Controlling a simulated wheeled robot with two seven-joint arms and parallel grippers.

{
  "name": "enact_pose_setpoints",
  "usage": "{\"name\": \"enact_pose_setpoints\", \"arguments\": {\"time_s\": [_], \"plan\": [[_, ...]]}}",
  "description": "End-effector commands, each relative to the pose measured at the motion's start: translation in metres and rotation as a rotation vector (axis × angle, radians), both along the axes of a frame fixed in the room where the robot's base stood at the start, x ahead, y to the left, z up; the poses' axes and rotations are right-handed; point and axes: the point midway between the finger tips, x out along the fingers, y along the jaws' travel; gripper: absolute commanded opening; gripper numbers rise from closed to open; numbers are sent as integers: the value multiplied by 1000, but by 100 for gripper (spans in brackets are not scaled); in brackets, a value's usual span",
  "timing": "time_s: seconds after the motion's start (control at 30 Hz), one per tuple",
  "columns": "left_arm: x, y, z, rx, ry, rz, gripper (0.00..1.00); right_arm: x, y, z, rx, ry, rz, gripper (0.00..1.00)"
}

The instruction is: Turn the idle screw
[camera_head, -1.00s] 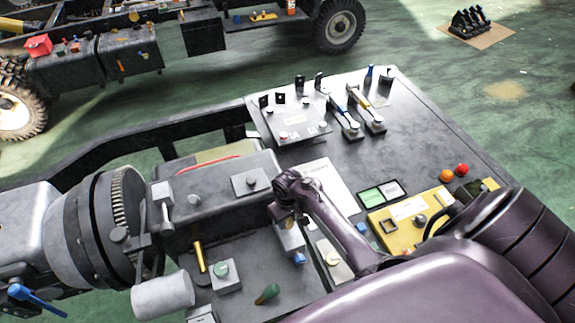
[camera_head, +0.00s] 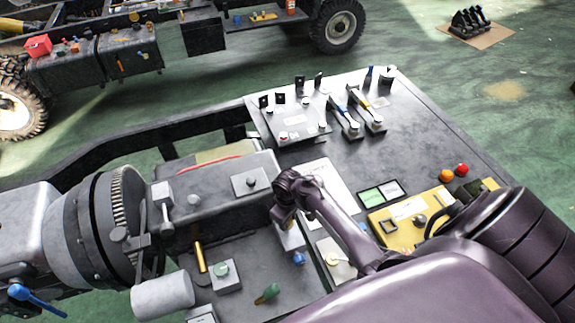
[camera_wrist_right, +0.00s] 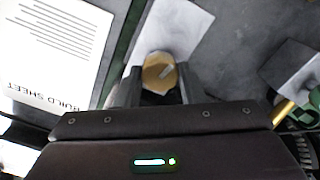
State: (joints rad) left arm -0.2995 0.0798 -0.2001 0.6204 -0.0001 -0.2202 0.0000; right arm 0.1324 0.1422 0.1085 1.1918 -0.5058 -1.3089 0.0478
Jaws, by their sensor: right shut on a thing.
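The idle screw appears to be the round brass screw head (camera_wrist_right: 159,72) with a slot across it, in the right wrist view. It sits on a pale grey block (camera_wrist_right: 178,28). My right gripper (camera_wrist_right: 160,84) has one finger on each side of the screw and is shut on it. In the head view my right gripper (camera_head: 284,213) points down over a pale block (camera_head: 291,238), and the screw is hidden behind it. My left gripper is not in view.
A white sheet (camera_head: 333,180) lies beside the gripper. A yellow panel (camera_head: 405,211) lies right.

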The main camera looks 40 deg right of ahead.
Motion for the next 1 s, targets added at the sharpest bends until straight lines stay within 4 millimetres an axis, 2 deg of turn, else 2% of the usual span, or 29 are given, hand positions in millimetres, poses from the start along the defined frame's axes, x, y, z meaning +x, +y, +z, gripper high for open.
{"name": "enact_pose_setpoints", "arguments": {"time_s": [0.07,0.1,0.23,0.53,0.63,0.77,1.0], "plan": [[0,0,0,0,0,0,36,1,0,1,0,-4,-1,12],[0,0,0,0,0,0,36,1,0,1,0,-4,-1,39],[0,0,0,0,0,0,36,1,0,1,0,-3,-2,56],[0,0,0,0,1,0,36,1,0,1,1,-2,-2,57],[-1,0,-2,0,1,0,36,1,1,7,1,-4,-3,57],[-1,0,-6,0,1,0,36,1,1,23,2,-5,-3,57],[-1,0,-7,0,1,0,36,2,1,64,3,-5,-3,57]]}}
